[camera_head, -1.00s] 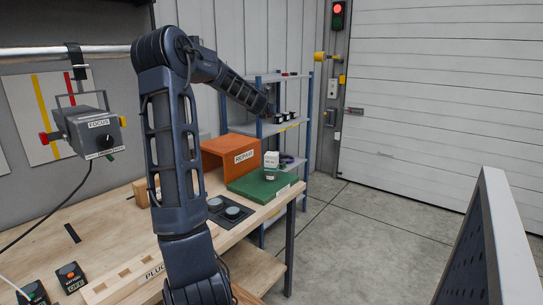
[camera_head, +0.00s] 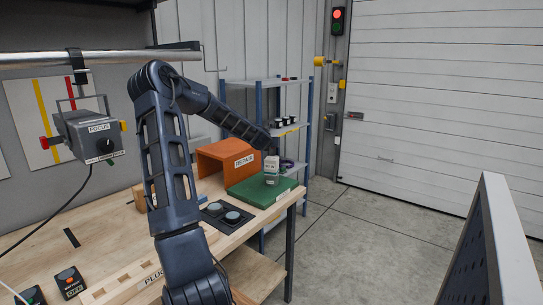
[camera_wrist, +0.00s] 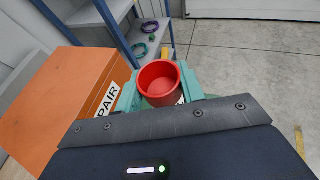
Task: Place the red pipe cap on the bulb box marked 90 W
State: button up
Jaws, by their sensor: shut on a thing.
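The red pipe cap (camera_wrist: 158,84) sits between the teal fingers of my gripper (camera_wrist: 160,90) in the wrist view, its hollow side facing the camera. My gripper is shut on it. In the head view a small white bulb box (camera_head: 271,170) stands upright on the green board (camera_head: 254,190); its marking is too small to read. The end of my arm is just above this box there, and the cap cannot be made out. In the wrist view a sliver of white shows beside the cap's lower right; whether the cap touches the box cannot be told.
An orange open-fronted housing marked REPAIR (camera_head: 222,160) stands close left of the box. A blue-posted shelf rack (camera_head: 258,100) stands behind.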

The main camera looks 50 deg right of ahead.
aim_at(271, 159)
jog(key=shift+f, duration=2.85)
jog(key=shift+f, duration=0.1)
jog(key=o, duration=0.9)
jog(key=shift+a, duration=0.1)
jog(key=v, duration=1.2)
jog(key=shift+s, duration=0.1)
